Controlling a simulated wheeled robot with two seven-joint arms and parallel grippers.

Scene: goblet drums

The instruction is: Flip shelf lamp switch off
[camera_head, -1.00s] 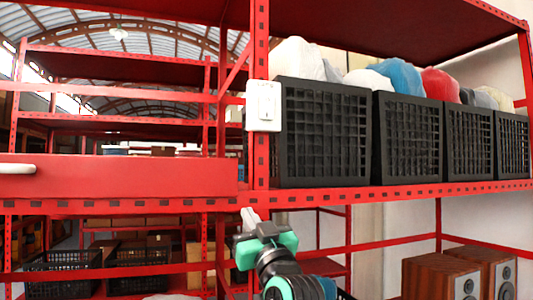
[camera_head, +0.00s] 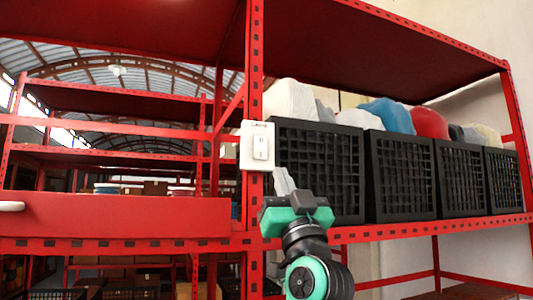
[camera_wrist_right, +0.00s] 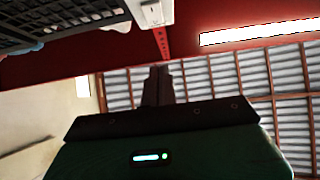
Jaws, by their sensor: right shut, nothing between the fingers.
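The white lamp switch (camera_head: 257,146) is fixed to the red shelf post, with a small label at its top and a rocker in its middle. In the right wrist view the switch (camera_wrist_right: 152,12) shows at the top edge, beyond the fingers. My right gripper (camera_head: 282,178) is shut and empty, just below and to the right of the switch, apart from it, fingers pointing up. Its dark fingers (camera_wrist_right: 157,85) also show in the right wrist view. My left gripper is in neither view.
Several black crates (camera_head: 400,178) filled with cloth-like bundles stand on the shelf to the right of the post. A red panel (camera_head: 115,216) with a pale handle lies to the left. The red shelf beam (camera_head: 400,231) runs below the crates.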

